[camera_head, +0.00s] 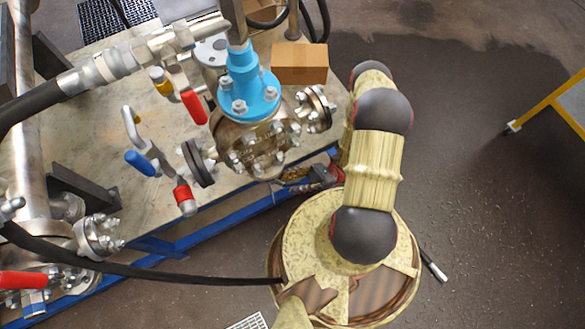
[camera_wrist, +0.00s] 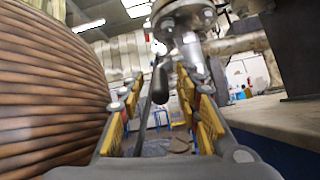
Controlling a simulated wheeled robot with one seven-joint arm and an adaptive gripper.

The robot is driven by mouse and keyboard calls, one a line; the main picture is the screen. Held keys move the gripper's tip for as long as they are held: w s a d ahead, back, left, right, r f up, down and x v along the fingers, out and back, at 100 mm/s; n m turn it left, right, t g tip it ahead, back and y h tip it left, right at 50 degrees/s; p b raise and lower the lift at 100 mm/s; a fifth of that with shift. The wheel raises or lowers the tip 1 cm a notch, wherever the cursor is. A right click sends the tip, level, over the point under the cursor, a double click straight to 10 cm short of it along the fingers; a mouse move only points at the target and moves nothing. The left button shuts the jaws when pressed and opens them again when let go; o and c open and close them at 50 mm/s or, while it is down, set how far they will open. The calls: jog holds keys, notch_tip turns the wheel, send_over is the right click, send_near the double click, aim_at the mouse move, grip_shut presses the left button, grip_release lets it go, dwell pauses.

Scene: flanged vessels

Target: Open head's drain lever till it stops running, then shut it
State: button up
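The steel flanged vessel with a bright blue top (camera_head: 246,88) stands at the right end of the metal bench. In the wrist view, flanged metalwork (camera_wrist: 185,18) shows at the top. A black-gripped lever (camera_wrist: 160,84) hangs below it, and I take this as the drain lever. My gripper (camera_wrist: 160,92) is open, with yellow-padded fingers on either side of the lever's line. I cannot tell whether the lever is between the pads or just beyond them. In the head view, my gripper (camera_head: 305,181) is low beside the bench edge, partly hidden by my arm. No running liquid is discernible.
Other levers on the bench are red (camera_head: 194,106), blue (camera_head: 141,163) and red-ended (camera_head: 184,198). A cardboard box (camera_head: 299,63) sits behind the vessel. A large ribbed brown drum-like surface (camera_wrist: 45,85) is close on the left in the wrist view. Floor at right is open before a yellow frame (camera_head: 555,100).

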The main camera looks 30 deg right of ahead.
jog(key=shift+v, duration=3.8)
jog(key=shift+c, duration=0.4)
